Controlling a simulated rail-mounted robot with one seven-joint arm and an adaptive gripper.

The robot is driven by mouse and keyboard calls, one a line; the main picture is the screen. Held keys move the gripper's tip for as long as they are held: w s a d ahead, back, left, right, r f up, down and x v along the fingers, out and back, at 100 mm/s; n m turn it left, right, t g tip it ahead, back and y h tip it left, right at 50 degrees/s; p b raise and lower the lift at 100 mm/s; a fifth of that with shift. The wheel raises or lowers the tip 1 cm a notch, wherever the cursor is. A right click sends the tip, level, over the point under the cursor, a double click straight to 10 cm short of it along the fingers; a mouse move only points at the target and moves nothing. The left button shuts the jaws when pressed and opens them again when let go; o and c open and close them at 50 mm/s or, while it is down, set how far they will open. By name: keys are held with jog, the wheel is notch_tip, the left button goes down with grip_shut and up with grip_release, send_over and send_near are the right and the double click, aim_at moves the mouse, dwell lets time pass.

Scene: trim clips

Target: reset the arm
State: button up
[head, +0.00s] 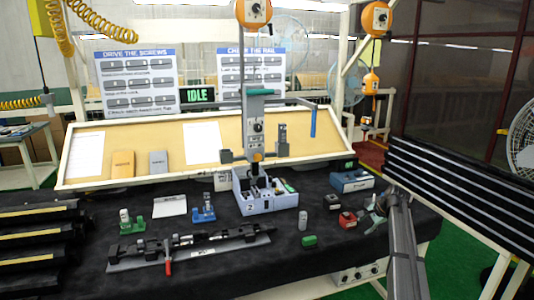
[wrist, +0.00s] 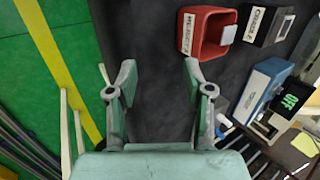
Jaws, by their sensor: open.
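My gripper (wrist: 160,72) is open and empty in the wrist view, its two fingers apart above the dark bench top. In the head view my gripper (head: 376,212) is at the right side of the bench, at the end of my grey arm. It is just right of a small red box (head: 348,219). The red box also shows in the wrist view (wrist: 204,50), beyond the right finger and not between the fingers. Fine detail of the gripper in the head view is too small to tell.
A black box (head: 332,201) and a blue device (head: 352,181) stand near the red box. A green block (head: 309,241) and grey cylinder (head: 303,222) lie left. A pale bin (head: 268,204) stands mid-bench; a long rail assembly (head: 190,249) lies in front. Black slats (head: 460,195) stand right.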

jog(key=s+d+f+t, duration=0.2)
jog(key=s+d+f, duration=0.4)
jog(key=s+a+f+n+g+p, duration=0.1)
jog(key=s+a+f+n+g, duration=0.2)
jog(key=s+a+f, duration=0.85)
jog(key=s+a+f+n+g, duration=0.35)
jog(key=s+a+f, duration=0.55)
jog(key=s+f, duration=0.45)
jog(key=s+a+f+n+g+h+p, duration=0.1)
jog(key=s+a+f+n+g, duration=0.1)
jog(key=s, duration=1.1)
jog(key=s+a+f+n+g+p, duration=0.1)
jog(key=s+a+f+n+g, duration=0.2)
jog(key=s, duration=1)
jog(key=s+a+f+n+g+h+p, duration=0.1)
jog(key=s+a+f, duration=0.3)
jog(key=s, duration=0.9)
jog(key=shift+a+f+n+g+h, duration=0.2)
jog(key=shift+a+n+g+h, duration=0.1)
jog(key=shift+a+n+g, duration=0.45)
jog(key=shift+d, duration=0.2)
